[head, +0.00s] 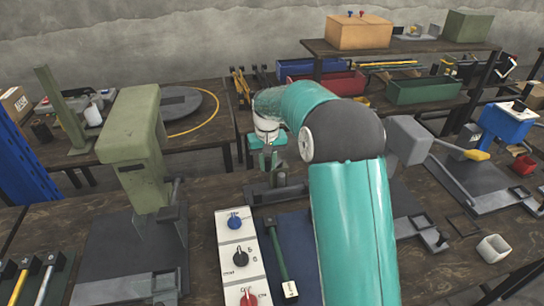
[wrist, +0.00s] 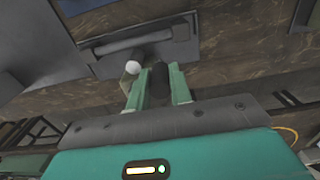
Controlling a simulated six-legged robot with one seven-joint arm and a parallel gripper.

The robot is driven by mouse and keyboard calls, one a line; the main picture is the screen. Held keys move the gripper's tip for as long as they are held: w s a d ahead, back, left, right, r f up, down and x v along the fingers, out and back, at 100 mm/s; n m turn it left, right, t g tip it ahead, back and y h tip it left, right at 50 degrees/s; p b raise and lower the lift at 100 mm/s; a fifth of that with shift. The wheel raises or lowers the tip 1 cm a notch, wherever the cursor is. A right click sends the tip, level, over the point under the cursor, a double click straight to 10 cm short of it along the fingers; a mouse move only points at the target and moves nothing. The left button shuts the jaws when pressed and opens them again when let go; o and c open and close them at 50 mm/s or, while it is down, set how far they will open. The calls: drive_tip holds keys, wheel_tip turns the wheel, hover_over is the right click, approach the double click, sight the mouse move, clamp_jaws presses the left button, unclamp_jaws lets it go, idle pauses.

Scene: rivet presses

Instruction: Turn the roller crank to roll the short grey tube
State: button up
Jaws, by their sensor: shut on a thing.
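My gripper (head: 267,160) is at the end of my teal arm, low over the bench behind the control panel. In the wrist view its two green fingers (wrist: 157,80) are shut on a dark, rounded piece, which looks like the crank grip (wrist: 160,74). A pale round end (wrist: 132,67) shows just left of the fingers. A grey machine base with a bar (wrist: 135,44) lies beyond them; it also shows under the gripper in the head view (head: 282,193). I cannot make out the short grey tube for certain.
A green press (head: 132,140) stands left of my arm. A white panel with blue, black and red knobs (head: 238,256) and a green-handled tool (head: 279,262) lie in front. A grey lever machine with a yellow handle (head: 405,142) and a pale square cup (head: 494,248) are at right.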

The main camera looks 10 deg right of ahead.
drive_tip(key=shift+w+a, duration=0.35)
drive_tip(key=shift+w, duration=0.55)
drive_tip(key=shift+w+a, duration=0.35)
drive_tip(key=shift+w, duration=0.5)
drive_tip(key=shift+w+d, duration=0.15)
drive_tip(key=shift+w, duration=0.6)
drive_tip(key=shift+w+d, duration=0.15)
drive_tip(key=shift+w, duration=0.6)
drive_tip(key=shift+w+d, duration=0.95)
drive_tip(key=shift+w, duration=0.05)
drive_tip(key=shift+w+d, duration=0.15)
drive_tip(key=shift+d, duration=0.55)
drive_tip(key=o, duration=1.7)
drive_tip(key=shift+a, duration=0.15)
drive_tip(key=shift+o, duration=0.2)
drive_tip(key=shift+r, duration=0.1)
wheel_tip(320, 180, up, 7)
